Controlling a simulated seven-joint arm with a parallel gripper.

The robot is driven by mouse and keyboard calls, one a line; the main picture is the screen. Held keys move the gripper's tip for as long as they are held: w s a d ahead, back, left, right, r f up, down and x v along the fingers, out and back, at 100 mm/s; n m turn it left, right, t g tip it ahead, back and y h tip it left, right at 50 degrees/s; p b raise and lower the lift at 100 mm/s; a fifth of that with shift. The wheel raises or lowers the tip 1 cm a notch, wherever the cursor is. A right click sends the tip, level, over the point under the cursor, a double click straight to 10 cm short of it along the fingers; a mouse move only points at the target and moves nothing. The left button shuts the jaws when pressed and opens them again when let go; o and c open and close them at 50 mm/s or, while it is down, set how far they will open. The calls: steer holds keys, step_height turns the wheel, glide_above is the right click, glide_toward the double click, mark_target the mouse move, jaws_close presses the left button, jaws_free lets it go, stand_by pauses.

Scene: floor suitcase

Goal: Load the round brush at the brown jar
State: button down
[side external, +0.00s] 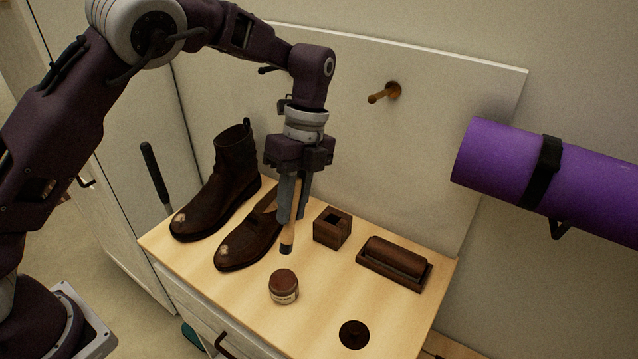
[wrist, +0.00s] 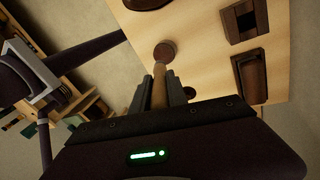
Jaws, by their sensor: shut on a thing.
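My gripper (side external: 291,212) is shut on the round brush (side external: 288,236), a pale wooden handle with a dark tip pointing down. The brush hangs upright above the worktop, its tip a little above and behind the brown jar (side external: 284,285). A gap shows between tip and jar. The jar is small, with a brown top and a pale label, and stands near the front edge. In the wrist view the brush (wrist: 159,90) sits between the fingers (wrist: 160,92), and the jar's round brown top (wrist: 164,49) shows just beyond its end; the tip is hard to separate there.
A boot (side external: 220,185) and a low shoe (side external: 250,243), both with pale scuffs, stand left. A square-holed wooden block (side external: 332,229) and a brush in a tray (side external: 395,264) are right. A dark disc (side external: 353,334) lies front right. A peg (side external: 383,94) and purple roll (side external: 545,175) are behind.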

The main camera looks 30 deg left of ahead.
mark_target(289, 239)
steer(key=shift+s, duration=0.7)
steer(key=shift+s+f, duration=0.2)
steer(key=shift+f, duration=0.05)
steer(key=shift+w+f, duration=0.1)
steer(key=shift+f, duration=2.6)
steer(key=shift+f, duration=0.6)
steer(key=shift+r, duration=3.55)
